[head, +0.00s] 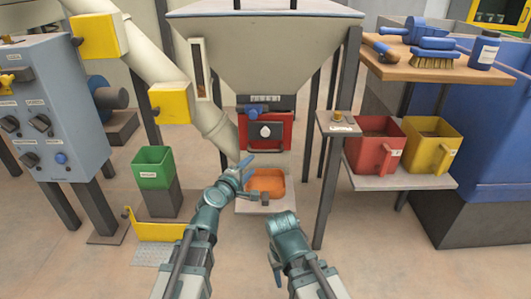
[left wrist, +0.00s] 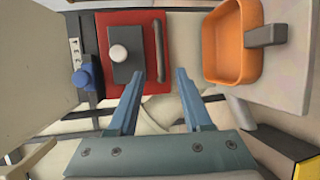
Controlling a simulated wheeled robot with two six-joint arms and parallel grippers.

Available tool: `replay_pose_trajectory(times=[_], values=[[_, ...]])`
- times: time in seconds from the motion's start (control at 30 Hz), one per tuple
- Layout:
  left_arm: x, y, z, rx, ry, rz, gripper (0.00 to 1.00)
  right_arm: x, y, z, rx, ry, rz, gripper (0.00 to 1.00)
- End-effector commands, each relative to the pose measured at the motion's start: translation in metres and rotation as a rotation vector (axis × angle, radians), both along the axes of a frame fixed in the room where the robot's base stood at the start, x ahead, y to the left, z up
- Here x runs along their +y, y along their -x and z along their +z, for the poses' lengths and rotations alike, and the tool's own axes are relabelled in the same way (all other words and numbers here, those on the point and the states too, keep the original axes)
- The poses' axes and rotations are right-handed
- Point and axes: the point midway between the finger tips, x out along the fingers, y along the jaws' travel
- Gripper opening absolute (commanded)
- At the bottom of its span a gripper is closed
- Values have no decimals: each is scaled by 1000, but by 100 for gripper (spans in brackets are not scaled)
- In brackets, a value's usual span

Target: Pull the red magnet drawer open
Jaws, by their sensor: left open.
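The red magnet drawer (head: 284,131) is a red front under the big hopper, with a dark plate and a white knob on it. In the left wrist view the drawer (left wrist: 113,84) fills the upper middle, and a grey bar handle (left wrist: 159,45) runs along its right edge. My left gripper (head: 246,164) is open just below the drawer front in the head view. In the left wrist view its fingertips (left wrist: 160,73) are apart and empty, near one end of the handle. My right gripper (head: 276,263) is low in front; its fingers are not clear.
An orange tray (head: 266,183) sits on a pale shelf below the drawer; it also shows in the left wrist view (left wrist: 225,45). A green bin (head: 153,168) and a control box (head: 52,105) stand at left.

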Motion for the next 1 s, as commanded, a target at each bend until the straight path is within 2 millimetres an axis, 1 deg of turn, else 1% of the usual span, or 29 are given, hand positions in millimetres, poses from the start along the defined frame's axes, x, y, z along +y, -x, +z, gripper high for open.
replay_pose_trajectory(times=[0.17, 0.4, 0.6, 0.8, 1.0], values=[[-10, -26, -6, -1, -4, -2, 50, 0, 0, -6, 0, 0, 0, 50], [-29, -72, -16, -1, -4, -3, 50, 0, 0, -15, 0, 0, 0, 50], [-43, -102, -22, 0, -4, -4, 50, 0, 0, -21, 0, 0, 0, 50], [-50, -118, -24, 0, -5, -3, 50, 0, 0, -24, 0, 0, 0, 50], [-52, -123, -25, 0, -5, -2, 50, 0, 0, -25, 0, 0, 0, 50]])
